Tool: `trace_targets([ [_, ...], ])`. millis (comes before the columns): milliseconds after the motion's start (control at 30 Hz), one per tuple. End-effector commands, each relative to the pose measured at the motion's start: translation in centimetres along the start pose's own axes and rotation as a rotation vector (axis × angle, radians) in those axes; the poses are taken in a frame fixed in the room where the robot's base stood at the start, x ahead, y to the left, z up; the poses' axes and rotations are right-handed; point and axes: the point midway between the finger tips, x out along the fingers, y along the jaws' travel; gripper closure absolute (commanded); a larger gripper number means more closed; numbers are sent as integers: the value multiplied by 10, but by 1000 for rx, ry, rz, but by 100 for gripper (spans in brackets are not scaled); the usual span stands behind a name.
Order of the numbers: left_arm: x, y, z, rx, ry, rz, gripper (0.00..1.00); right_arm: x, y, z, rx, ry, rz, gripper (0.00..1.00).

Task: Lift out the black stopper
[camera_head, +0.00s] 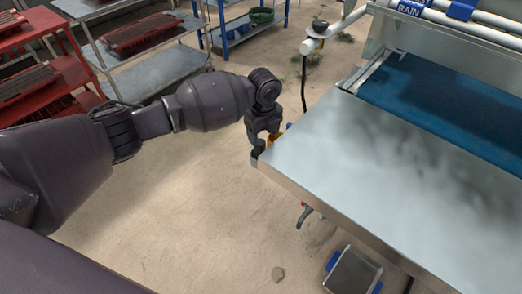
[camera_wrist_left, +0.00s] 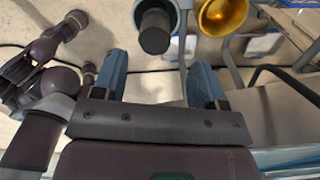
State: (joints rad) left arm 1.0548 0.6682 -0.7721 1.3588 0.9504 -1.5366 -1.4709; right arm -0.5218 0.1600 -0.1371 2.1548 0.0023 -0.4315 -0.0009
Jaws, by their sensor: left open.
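The black stopper (camera_wrist_left: 155,31) shows in the left wrist view as a dark round plug at the end of a grey tube. My left gripper (camera_wrist_left: 160,64) has its two blue-lined fingers spread wide. The stopper is beyond the fingertips, roughly centred between them, and a gap shows around it. In the head view my left gripper (camera_head: 264,146) is at the near left corner of the metal table, and the stopper cannot be made out there. I cannot identify my right gripper in either view.
A brass-coloured funnel (camera_wrist_left: 223,14) is just right of the stopper. The metal table (camera_head: 370,150) with a blue belt (camera_head: 445,100) fills the right. Red racks with trays (camera_head: 35,85) and a metal shelf (camera_head: 150,60) stand at the left. Open floor lies between.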

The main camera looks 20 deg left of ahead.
Motion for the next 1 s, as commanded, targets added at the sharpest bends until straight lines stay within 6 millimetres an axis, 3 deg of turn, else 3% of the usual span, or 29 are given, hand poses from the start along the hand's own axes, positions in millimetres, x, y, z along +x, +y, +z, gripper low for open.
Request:
trace_targets([
  [33, 10, 1, 0, 0, 3, 4, 34, 1, 0, 3, 0, -6, -1, 52],
  [267, 21, 2, 1, 0, 2, 1, 34, 3, -1, 4, 0, -6, -2, 52],
  [600, 65, 8, 6, 0, 3, 3, 34, 11, -2, 17, -2, -31, -5, 52],
  [867, 63, 7, 7, 0, 0, -3, 34, 13, -2, 8, -3, -12, -6, 52],
  [1000, 63, 7, 6, 0, 0, -3, 56, 12, -2, 9, -3, -13, -6, 52],
])
